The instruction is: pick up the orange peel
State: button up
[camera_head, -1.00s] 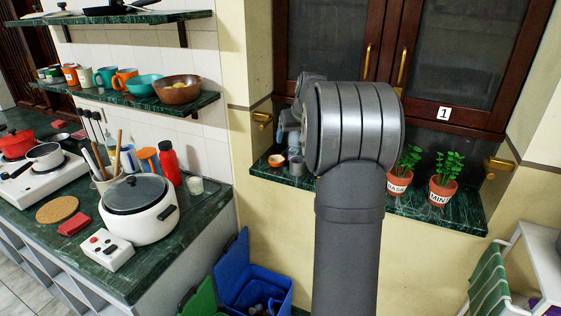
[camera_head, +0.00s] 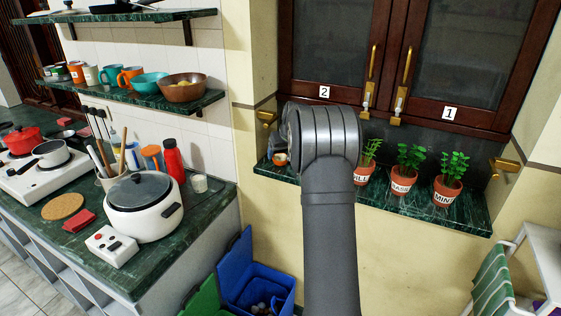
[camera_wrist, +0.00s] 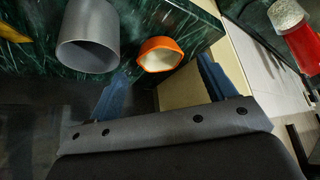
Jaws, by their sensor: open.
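The orange peel (camera_wrist: 160,54), a cup-shaped half with an orange outside and pale inside, sits near the edge of the green marble ledge in the wrist view. In the head view it (camera_head: 280,159) shows small at the ledge's left end, beside my arm. My gripper (camera_wrist: 161,72) is open and empty; its two blue fingers lie either side of the peel in the wrist view, with the peel beyond and between them. I cannot tell the gap in depth. In the head view my arm hides most of the gripper.
A grey cup (camera_wrist: 88,40) stands close left of the peel in the wrist view. Potted plants, including basil (camera_head: 404,187) and mint (camera_head: 447,195), line the ledge (camera_head: 470,221) to the right. Cabinet doors (camera_head: 440,65) rise behind. A blue bin (camera_head: 258,272) stands below.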

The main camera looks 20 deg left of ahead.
aim_at(281, 158)
jog(key=shift+x, duration=2.4)
jog(key=shift+r, duration=0.15)
jog(key=c, duration=1)
